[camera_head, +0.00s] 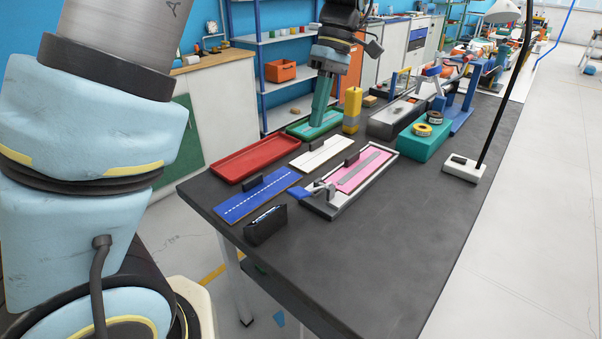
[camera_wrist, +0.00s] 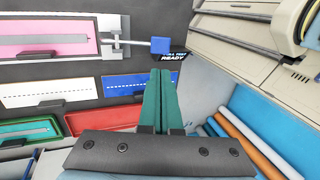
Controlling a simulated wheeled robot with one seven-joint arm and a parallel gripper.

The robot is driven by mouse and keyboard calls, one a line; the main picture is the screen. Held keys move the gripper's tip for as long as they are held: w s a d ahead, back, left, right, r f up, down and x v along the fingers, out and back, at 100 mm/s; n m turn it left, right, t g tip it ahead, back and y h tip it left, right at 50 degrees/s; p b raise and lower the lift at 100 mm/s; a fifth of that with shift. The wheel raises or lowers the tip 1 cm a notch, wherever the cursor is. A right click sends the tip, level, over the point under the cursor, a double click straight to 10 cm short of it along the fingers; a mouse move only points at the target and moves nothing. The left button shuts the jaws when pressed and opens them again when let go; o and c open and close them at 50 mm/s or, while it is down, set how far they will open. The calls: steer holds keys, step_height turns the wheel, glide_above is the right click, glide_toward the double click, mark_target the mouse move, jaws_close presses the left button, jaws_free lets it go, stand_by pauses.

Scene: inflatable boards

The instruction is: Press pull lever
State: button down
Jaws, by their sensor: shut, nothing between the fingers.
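The pull lever's blue handle (camera_head: 300,193) sits at the near end of a metal-framed fixture (camera_head: 335,212) holding a pink board (camera_head: 362,172). In the wrist view the blue handle (camera_wrist: 161,45) joins a metal rod at the fixture's end. My gripper (camera_head: 317,124) points down near the green tray at the table's far side, well apart from the handle. In the wrist view its green fingers (camera_wrist: 162,72) are together and empty, with the handle beyond their tips in the picture.
A blue board (camera_head: 258,196), a white board (camera_head: 322,154), a red tray (camera_head: 254,160) and the green tray (camera_head: 298,130) lie nearby. A yellow bottle-like object (camera_head: 352,108) stands beside my gripper. The dark table's front right (camera_head: 385,260) is clear.

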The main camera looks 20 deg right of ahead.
mark_target(296, 191)
steer(key=shift+f, duration=0.1)
steer(key=p+x, duration=0.3)
steer(key=x, duration=1.1)
steer(key=shift+p, duration=0.35)
steer(key=f+h+b, duration=0.1)
steer(key=a+f+t+h+b, duration=0.1)
steer(key=b, duration=0.1)
steer(key=s+f+h+b, duration=0.1)
steer(key=b, duration=0.1)
steer(key=shift+a+f+t, duration=0.2)
steer(key=shift+a+t, duration=0.1)
steer(key=shift+a, duration=0.1)
steer(key=shift+s+a+f, duration=0.2)
steer(key=shift+f, duration=0.15)
